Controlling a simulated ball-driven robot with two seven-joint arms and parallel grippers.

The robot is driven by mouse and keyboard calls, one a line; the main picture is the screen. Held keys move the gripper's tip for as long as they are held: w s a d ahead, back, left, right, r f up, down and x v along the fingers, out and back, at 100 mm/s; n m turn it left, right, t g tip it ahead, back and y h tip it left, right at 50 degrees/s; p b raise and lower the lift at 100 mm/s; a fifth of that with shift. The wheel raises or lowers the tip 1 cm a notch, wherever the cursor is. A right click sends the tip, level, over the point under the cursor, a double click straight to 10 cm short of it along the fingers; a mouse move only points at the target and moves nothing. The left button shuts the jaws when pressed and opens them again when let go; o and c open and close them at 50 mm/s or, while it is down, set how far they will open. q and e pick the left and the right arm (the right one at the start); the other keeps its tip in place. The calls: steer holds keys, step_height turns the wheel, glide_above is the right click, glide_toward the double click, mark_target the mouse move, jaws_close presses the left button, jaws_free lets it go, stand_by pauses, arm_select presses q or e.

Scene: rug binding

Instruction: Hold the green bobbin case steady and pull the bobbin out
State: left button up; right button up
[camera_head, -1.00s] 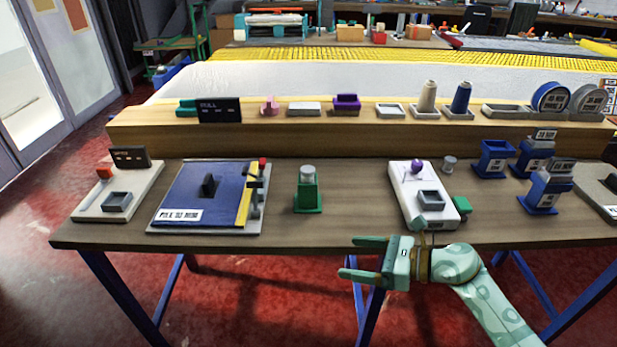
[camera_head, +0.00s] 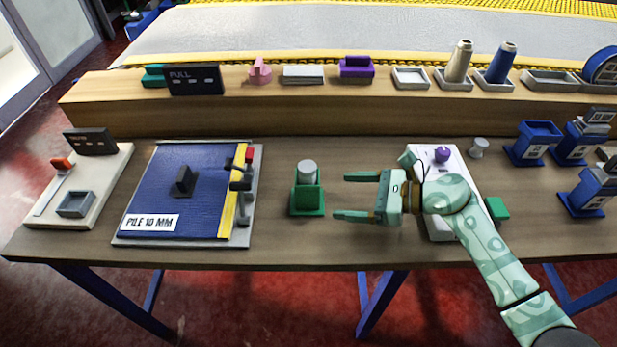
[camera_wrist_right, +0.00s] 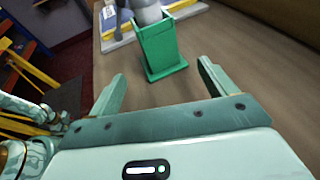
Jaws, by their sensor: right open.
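The green bobbin case (camera_head: 307,199) stands upright on the table, left of my right gripper. The grey bobbin (camera_head: 308,170) sits in it, its round top showing above the case. My right gripper (camera_head: 343,196) is open and empty, fingers pointing left at the case, with a small gap between. In the right wrist view, the case (camera_wrist_right: 158,45) stands ahead of the two open fingers (camera_wrist_right: 162,70), and the bobbin (camera_wrist_right: 147,13) is cut off by the top edge. My left gripper is not in the head view.
A blue pile board (camera_head: 165,205) lies left of the case. A white fixture (camera_head: 442,155) with a purple knob is partly hidden behind my right arm. A small grey spool (camera_head: 479,148) and blue holders (camera_head: 535,140) stand right. A raised wooden shelf (camera_head: 290,118) runs behind.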

mark_target(312, 194)
steer(key=b+x, duration=0.2)
steer(key=x, duration=0.5)
steer(key=shift+a+f, duration=0.25)
steer(key=shift+a, duration=0.1)
steer(key=shift+w+a, duration=0.2)
steer(key=shift+a, duration=0.35)
